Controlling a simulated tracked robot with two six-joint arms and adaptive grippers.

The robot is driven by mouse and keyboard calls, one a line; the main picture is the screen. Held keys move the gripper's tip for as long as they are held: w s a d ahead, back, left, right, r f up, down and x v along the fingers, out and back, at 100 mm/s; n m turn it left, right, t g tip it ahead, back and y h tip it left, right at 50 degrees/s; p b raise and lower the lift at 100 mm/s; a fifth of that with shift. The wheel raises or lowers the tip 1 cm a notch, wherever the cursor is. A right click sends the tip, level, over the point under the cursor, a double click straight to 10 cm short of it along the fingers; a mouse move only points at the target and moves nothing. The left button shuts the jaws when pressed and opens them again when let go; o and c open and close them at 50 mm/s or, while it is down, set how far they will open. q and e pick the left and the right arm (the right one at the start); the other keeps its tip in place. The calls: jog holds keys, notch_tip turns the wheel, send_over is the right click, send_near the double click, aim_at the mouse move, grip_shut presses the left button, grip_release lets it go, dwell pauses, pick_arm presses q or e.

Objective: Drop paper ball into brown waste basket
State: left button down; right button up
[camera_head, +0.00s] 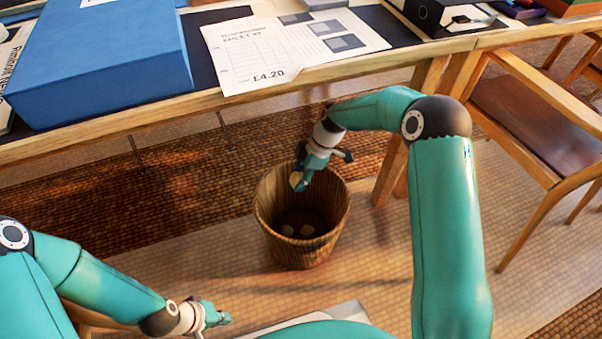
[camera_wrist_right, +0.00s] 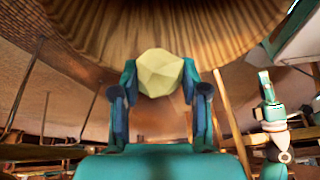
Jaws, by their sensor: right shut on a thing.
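The brown waste basket (camera_head: 301,249) stands upright on the floor under the table's front edge, with a few pale lumps in its bottom. My right gripper (camera_head: 299,184) is over the basket's opening, near its rim, shut on a pale yellowish paper ball (camera_head: 295,179).
The wooden table (camera_head: 150,113) runs along the back, carrying a blue box (camera_head: 105,60), a paper sheet priced £4.20 (camera_head: 250,55) and a black box (camera_head: 440,15). A table leg stands right of the basket. A wooden chair (camera_head: 540,120) is at the right.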

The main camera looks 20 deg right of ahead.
jog(key=shift+f, duration=0.65)
jog(key=o, duration=0.8)
jog(key=shift+c, duration=0.2)
jog(key=shift+r, duration=0.15)
jog(key=s+d+r, duration=0.1)
jog(key=d+r, duration=0.3)
jog(key=d, duration=1)
jog(key=shift+s+r, duration=0.1)
